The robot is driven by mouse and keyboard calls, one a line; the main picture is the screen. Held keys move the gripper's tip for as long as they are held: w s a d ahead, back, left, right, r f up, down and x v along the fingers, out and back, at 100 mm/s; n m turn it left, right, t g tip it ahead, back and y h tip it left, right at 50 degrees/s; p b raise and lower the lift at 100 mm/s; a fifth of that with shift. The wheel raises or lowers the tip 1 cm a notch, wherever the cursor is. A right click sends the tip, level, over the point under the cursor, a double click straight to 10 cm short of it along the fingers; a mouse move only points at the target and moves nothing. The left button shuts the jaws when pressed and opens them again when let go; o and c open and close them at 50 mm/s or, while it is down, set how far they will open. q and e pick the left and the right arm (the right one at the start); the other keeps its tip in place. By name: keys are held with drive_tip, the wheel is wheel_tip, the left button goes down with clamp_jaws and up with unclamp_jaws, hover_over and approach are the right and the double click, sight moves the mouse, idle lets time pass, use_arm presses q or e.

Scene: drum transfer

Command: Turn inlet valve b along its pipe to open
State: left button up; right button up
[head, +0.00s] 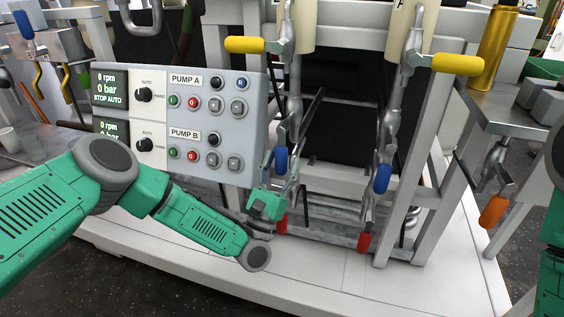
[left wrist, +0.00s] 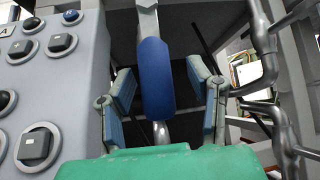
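My left gripper (head: 279,176) is at the left pipe, just below the PUMP panel's right edge. It is open in the left wrist view (left wrist: 162,78), with one finger on each side of a blue valve handle (left wrist: 155,80) and visible gaps between. This blue handle (head: 281,159) hangs down nearly upright. A second blue handle (head: 382,178) hangs on the right pipe. Yellow handles stick out sideways above, at the left (head: 245,44) and right (head: 457,64). No readable label tells which handle is inlet valve b. My right gripper is out of view.
The pump control panel (head: 218,120) stands close to the left of the gripper. Red handles (head: 281,223) (head: 364,242) hang lower on the pipes. White frame posts (head: 435,190) and a steel table (head: 505,105) with an orange handle (head: 493,210) are to the right.

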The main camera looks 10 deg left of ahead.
use_arm(q)
drive_tip(key=v, duration=1.2)
